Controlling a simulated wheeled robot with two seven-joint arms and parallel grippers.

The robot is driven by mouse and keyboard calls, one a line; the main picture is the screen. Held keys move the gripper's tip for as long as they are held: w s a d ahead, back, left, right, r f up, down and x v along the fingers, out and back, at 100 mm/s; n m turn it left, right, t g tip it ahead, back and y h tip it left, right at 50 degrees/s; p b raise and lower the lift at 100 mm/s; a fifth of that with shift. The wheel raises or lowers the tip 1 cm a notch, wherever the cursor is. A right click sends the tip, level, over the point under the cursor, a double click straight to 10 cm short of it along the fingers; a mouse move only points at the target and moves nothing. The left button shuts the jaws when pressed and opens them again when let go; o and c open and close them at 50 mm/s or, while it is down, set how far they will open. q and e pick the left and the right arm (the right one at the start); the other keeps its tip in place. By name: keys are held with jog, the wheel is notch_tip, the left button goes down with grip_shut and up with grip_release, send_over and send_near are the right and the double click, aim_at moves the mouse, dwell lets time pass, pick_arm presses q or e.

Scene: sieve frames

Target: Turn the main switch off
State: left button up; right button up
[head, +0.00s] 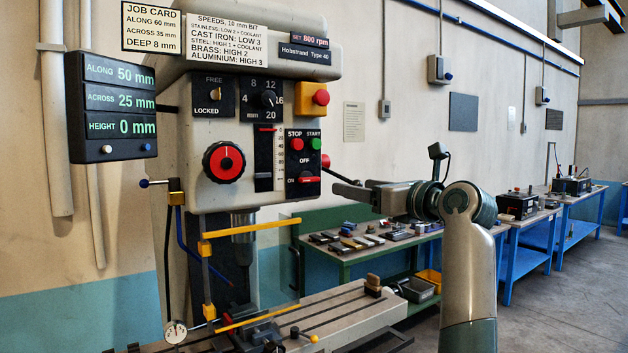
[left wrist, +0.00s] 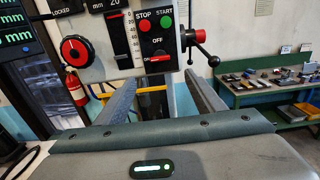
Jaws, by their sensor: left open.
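The main switch (head: 308,180) is a red handle low on the black STOP/START panel of the drilling machine. In the left wrist view the red handle (left wrist: 160,59) lies level beside the ON label, below the OFF label. My left gripper (head: 350,191) is open and empty, to the right of the panel and apart from it, pointing left. In the left wrist view its two fingers (left wrist: 164,98) spread below the panel, with the machine's column between them. My right gripper is in neither view.
A black feed lever with a red hub (left wrist: 199,37) sticks out just right of the panel. Red STOP (head: 297,144) and green START (head: 316,144) buttons sit above the switch. A yellow guard bar (head: 252,228) is below. A green bench (head: 345,255) stands behind.

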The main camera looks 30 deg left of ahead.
aim_at(312, 179)
pick_arm(q)
jog(key=shift+a, duration=0.15)
jog(key=p+x, duration=0.7)
jog(key=x, duration=0.9)
jog(key=shift+r, duration=0.1)
jog(key=shift+w+a+p, duration=0.25)
jog(key=shift+a+p, duration=0.1)
jog(key=shift+a, duration=0.2)
jog(key=c, duration=1)
jog(key=shift+c, duration=0.2)
